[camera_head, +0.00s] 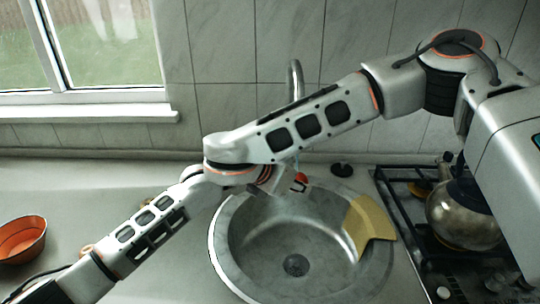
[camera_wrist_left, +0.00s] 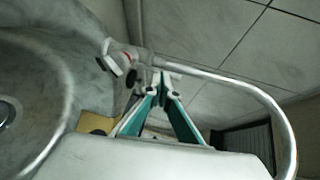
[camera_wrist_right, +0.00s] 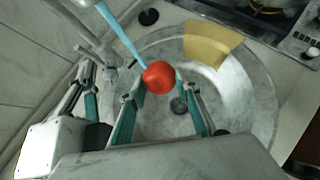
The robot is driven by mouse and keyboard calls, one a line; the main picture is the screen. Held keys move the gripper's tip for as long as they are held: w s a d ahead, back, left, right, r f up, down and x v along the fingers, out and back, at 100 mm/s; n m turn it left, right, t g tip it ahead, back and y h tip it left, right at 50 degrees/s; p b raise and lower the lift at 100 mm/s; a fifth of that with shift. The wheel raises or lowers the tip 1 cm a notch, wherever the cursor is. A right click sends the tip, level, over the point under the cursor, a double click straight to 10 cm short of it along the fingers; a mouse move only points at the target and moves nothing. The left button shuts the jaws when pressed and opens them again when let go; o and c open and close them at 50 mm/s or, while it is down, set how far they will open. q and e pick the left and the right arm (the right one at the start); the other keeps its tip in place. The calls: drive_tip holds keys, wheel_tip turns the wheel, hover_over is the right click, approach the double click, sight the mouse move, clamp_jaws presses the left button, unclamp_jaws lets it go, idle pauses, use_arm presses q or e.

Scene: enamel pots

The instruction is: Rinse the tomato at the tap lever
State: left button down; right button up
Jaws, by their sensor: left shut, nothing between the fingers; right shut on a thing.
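The red tomato (camera_wrist_right: 158,77) is between the fingertips of my right gripper (camera_wrist_right: 160,98), which is shut on it above the sink. A thin blue stream of water (camera_wrist_right: 121,38) comes down from the tap and reaches the tomato in the right wrist view. In the head view a small red part of the tomato (camera_head: 300,180) shows below the tap (camera_head: 296,82). My left gripper (camera_wrist_left: 164,88) is shut and empty, close to the tap's pipe (camera_wrist_left: 235,82). The right arm hides most of it in the head view. I cannot make out the tap lever for certain.
The round steel sink (camera_head: 226,262) has a drain (camera_head: 296,264) in its floor. A yellow piece (camera_head: 370,222) lies over its right rim. A kettle (camera_head: 465,212) stands on the stove at right. An orange bowl (camera_head: 22,240) sits on the counter at left.

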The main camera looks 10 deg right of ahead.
use_arm(q)
drive_tip(key=shift+w+d, duration=0.35)
drive_tip(key=shift+d, duration=0.05)
drive_tip(key=shift+r, duration=0.1)
drive_tip(key=shift+w+d+r, duration=0.25)
drive_tip(key=shift+w+d, duration=0.35)
drive_tip(key=shift+d, duration=0.1)
drive_tip(key=shift+r, duration=0.1)
use_arm(e)
drive_tip(key=shift+s+a, duration=0.1)
drive_tip(key=shift+a, duration=0.05)
use_arm(q)
drive_tip(key=shift+s, duration=0.1)
drive_tip(key=shift+s+a, duration=0.35)
drive_tip(key=shift+a, duration=0.15)
use_arm(e)
drive_tip(key=shift+d, duration=0.2)
use_arm(q)
drive_tip(key=v, duration=1.2)
drive_tip(key=shift+s+a+r, duration=0.15)
drive_tip(key=shift+r, duration=0.25)
use_arm(e)
drive_tip(key=shift+a, duration=0.1)
